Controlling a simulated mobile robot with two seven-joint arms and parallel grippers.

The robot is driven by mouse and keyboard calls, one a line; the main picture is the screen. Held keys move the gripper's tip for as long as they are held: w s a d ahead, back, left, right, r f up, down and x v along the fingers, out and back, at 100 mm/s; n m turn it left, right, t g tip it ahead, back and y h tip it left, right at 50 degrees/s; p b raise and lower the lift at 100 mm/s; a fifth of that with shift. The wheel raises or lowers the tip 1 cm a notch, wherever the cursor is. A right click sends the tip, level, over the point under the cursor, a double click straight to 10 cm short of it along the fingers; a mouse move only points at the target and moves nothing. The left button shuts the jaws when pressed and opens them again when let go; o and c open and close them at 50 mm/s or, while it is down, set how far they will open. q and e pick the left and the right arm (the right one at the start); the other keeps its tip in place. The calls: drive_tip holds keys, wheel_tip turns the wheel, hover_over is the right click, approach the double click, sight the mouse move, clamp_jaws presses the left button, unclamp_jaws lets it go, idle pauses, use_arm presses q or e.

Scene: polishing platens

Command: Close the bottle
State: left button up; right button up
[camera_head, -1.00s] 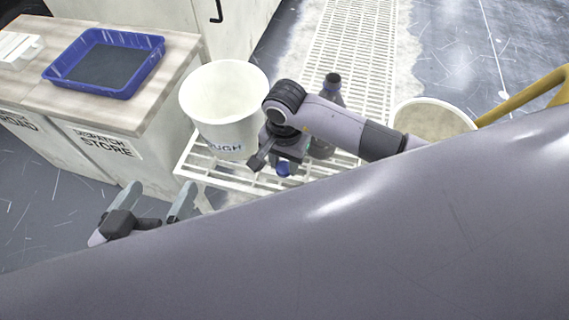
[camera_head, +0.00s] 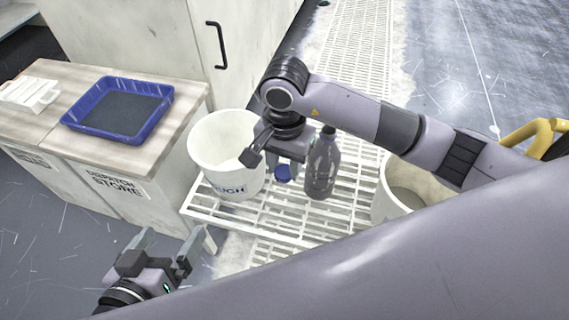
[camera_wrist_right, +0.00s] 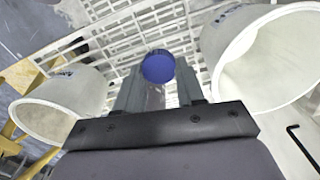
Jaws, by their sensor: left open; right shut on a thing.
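A dark grey bottle (camera_head: 322,168) stands upright on a white slatted rack (camera_head: 262,222) in the head view, with a dark top. A blue cap (camera_head: 283,173) is at the fingertips of my right gripper (camera_head: 283,166), just left of the bottle and apart from it in the picture. In the right wrist view the cap (camera_wrist_right: 157,67) shows as a blue disc between the finger ends, and the right gripper (camera_wrist_right: 158,75) is shut on it. I cannot clearly make out the bottle there. My left gripper (camera_head: 170,240) is open and empty at the lower left, away from the bottle.
A white bucket (camera_head: 212,147) stands left of the bottle and another white bucket (camera_head: 392,205) stands to its right. A blue tray (camera_head: 155,125) lies on a wood-topped cabinet (camera_head: 185,105). A yellow rail (camera_head: 525,132) is at the far right.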

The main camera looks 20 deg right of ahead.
drive_tip(key=d+r+n, duration=0.8)
drive_tip(key=r, duration=0.2)
drive_tip(key=shift+s+d+n, duration=0.2)
drive_tip(key=shift+d+n, duration=0.1)
drive_tip(key=shift+d, duration=0.1)
